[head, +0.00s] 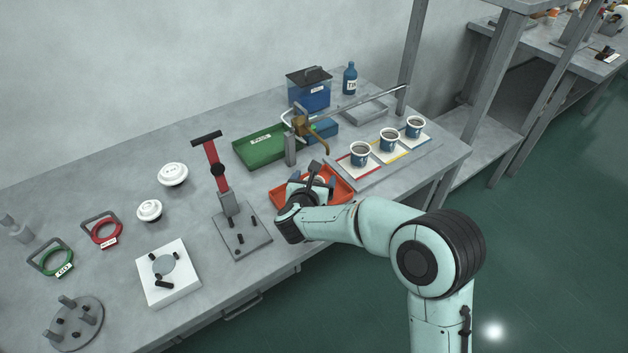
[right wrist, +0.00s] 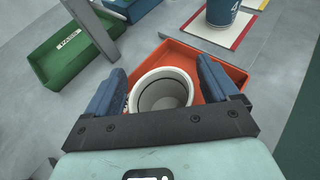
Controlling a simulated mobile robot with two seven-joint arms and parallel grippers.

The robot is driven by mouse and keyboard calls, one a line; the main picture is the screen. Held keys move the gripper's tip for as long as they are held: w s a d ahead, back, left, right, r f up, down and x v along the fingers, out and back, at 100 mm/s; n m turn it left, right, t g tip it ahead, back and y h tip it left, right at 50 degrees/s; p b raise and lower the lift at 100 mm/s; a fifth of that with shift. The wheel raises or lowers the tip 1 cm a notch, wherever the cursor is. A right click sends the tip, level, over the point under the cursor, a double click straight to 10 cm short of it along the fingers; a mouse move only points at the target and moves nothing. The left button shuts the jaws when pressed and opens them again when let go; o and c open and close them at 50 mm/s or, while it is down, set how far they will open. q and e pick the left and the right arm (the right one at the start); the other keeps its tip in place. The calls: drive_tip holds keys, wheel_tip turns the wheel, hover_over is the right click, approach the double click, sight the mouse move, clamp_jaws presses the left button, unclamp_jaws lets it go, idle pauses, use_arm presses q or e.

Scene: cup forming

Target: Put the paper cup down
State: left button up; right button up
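The white paper cup (right wrist: 162,92) is in the right wrist view, its round mouth facing the camera. It is between the two blue fingers of my right gripper (right wrist: 162,78), over or in the orange tray (right wrist: 222,72). The fingers are spread about a cup's width apart, close to the cup's sides; I cannot tell if they press on it. The cup's base is hidden, so I cannot tell if it rests on the tray. In the head view my right gripper (head: 318,180) is low at the orange tray (head: 343,190). My left gripper is not in view.
Several filled blue-and-white cups, one of them the nearest cup (head: 361,152), stand on coloured cards right of the tray. A green bin (head: 262,148) and a brass tap (head: 301,126) are behind it. A red-handled lever press (head: 222,180) stands close on the left.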

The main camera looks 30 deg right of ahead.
drive_tip(key=shift+r, duration=0.1)
drive_tip(key=shift+s+a+r, duration=0.2)
drive_tip(key=v, duration=1.1)
drive_tip(key=shift+s+p, duration=0.2)
drive_tip(key=shift+p, duration=0.15)
drive_tip(key=shift+a, duration=0.1)
